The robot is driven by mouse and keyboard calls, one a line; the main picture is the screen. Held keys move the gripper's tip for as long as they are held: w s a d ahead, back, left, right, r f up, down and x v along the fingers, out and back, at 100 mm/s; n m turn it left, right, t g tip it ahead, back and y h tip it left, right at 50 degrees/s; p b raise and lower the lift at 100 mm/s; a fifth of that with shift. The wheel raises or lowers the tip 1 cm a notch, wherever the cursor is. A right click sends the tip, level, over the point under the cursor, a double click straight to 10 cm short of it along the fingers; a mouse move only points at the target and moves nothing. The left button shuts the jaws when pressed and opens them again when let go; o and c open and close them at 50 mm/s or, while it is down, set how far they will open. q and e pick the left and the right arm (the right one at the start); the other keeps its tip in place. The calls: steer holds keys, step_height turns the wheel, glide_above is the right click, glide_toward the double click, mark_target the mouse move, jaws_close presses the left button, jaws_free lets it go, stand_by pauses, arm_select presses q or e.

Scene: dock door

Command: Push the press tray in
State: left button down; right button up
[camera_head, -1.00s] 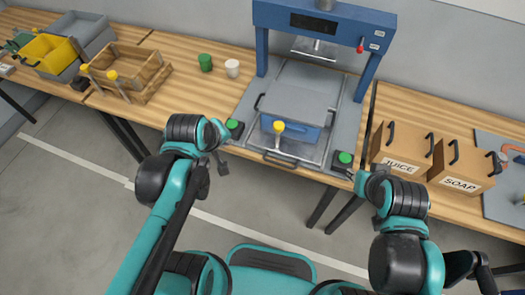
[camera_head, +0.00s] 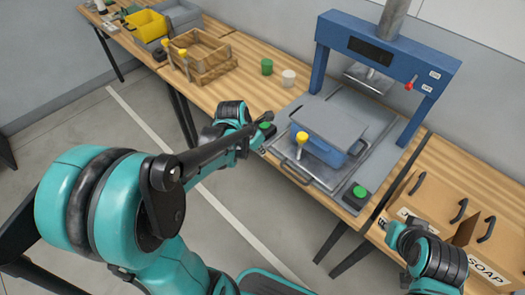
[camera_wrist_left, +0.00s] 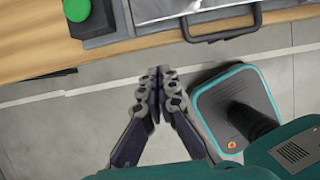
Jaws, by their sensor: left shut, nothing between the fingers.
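The press tray (camera_head: 336,173) is a grey metal tray with a dark front handle (camera_head: 297,175), on the bench in front of the blue press (camera_head: 386,48). A blue block (camera_head: 318,147) with a grey plate on top and a yellow knob (camera_head: 301,138) sits on it. The tray's handle also shows in the left wrist view (camera_wrist_left: 222,32). My left gripper (camera_wrist_left: 159,72) is shut and empty, over the floor before the bench edge, left of the handle and apart from it. In the head view my own arm largely hides it.
Green buttons flank the tray, one at left (camera_head: 267,127) and one at right (camera_head: 360,192). Green (camera_head: 267,67) and white (camera_head: 288,78) cups stand behind left. A wooden crate (camera_head: 205,52) is farther left; cardboard boxes (camera_head: 437,199) stand at right.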

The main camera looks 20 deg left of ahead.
arm_select(q)
steer(key=w+f+b, duration=0.1)
steer(key=f, duration=0.1)
steer(key=w+d+f+b, duration=0.1)
steer(key=w+f, duration=0.1)
steer(key=w+d+f+b, duration=0.1)
steer(key=w+f+b, duration=0.1)
steer(key=shift+f, duration=0.35)
steer(key=shift+w+d+r, duration=0.1)
steer(key=shift+w, duration=0.45)
steer(key=shift+w, duration=0.1)
